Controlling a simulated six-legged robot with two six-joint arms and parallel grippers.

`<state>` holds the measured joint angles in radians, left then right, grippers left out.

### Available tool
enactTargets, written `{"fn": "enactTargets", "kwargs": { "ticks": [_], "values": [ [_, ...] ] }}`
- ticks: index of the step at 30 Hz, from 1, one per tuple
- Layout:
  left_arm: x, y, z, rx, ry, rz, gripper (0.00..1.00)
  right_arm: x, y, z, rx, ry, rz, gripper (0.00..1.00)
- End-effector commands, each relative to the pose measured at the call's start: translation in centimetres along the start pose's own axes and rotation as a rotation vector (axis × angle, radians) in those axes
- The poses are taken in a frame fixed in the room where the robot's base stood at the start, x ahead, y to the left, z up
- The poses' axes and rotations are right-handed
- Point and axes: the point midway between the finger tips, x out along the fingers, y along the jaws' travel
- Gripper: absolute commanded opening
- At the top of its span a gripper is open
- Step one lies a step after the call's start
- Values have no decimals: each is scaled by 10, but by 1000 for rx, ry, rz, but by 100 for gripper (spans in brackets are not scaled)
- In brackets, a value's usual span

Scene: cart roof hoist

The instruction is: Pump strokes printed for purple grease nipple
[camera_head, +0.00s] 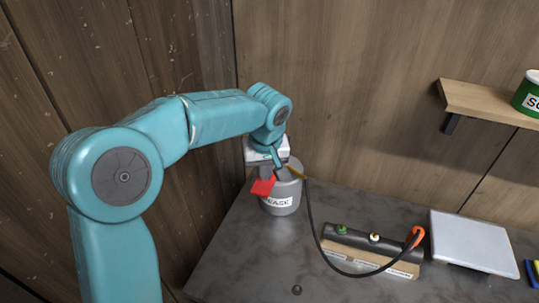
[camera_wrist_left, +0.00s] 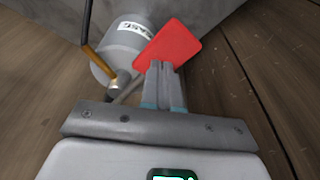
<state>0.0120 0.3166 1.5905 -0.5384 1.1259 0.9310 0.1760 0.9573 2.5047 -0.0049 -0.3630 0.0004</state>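The grey grease bucket (camera_head: 281,204) stands at the back left of the table, with part of a label reading "EASE" visible. It also shows in the left wrist view (camera_wrist_left: 122,38). A flat red paddle (camera_head: 263,187) sits by its lid, and shows large in the left wrist view (camera_wrist_left: 172,42). My left gripper (camera_wrist_left: 161,68) has its fingers close together at the paddle's near edge; contact is unclear. A black hose (camera_head: 311,215) runs from a brass fitting (camera_head: 296,173) to a dark block (camera_head: 368,247) bearing a green nipple (camera_head: 341,229) and a pale nipple (camera_head: 375,238). I see no purple nipple.
An orange hook-shaped piece (camera_head: 415,237) is at the block's right end. A light grey panel (camera_head: 472,243) lies right of it, with blue and yellow items (camera_head: 532,270) at the edge. A wooden shelf (camera_head: 485,103) holds a green can (camera_head: 528,94). The table's front is mostly clear.

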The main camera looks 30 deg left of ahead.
Motion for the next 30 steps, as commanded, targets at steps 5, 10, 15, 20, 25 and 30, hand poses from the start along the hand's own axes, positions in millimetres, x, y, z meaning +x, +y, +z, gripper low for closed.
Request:
{"fn": "enactTargets", "kwargs": {
  "ticks": [5,10,15,20,25,30],
  "values": [
    [-27,0,-5,0,0,0,0,-22,-8,0,0,0,0,43],
    [-51,0,-10,0,-1,-1,0,-41,-15,1,0,0,0,43],
    [-74,0,-15,0,-1,0,0,-58,-21,1,0,0,0,43],
    [-79,0,-16,0,-1,-1,0,-61,-22,1,0,0,0,43],
    [-78,0,-15,0,-1,-1,0,-60,-22,1,0,0,0,43],
    [-76,0,-15,0,-1,-1,0,-59,-21,1,0,0,0,43]
  ]
}}
